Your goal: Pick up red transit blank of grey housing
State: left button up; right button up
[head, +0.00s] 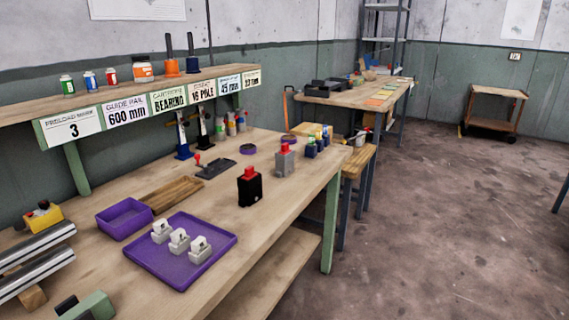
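A grey housing (285,164) stands upright toward the right end of the workbench. A red blank (284,148) sits on its top. A black housing (250,190) stands nearer and to the left, with another red blank (249,173) on top. The two housings are apart. Neither of my grippers shows in the head view.
A purple tray (165,276) with three white blocks lies in front, beside a purple bin (108,226) and a wooden tray (172,194). A labelled shelf (120,92) runs above the bench's back.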

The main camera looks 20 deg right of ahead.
aim_at(284, 148)
jog(key=z, duration=1.7)
jog(key=i, duration=3.9)
jog(key=u, duration=3.05)
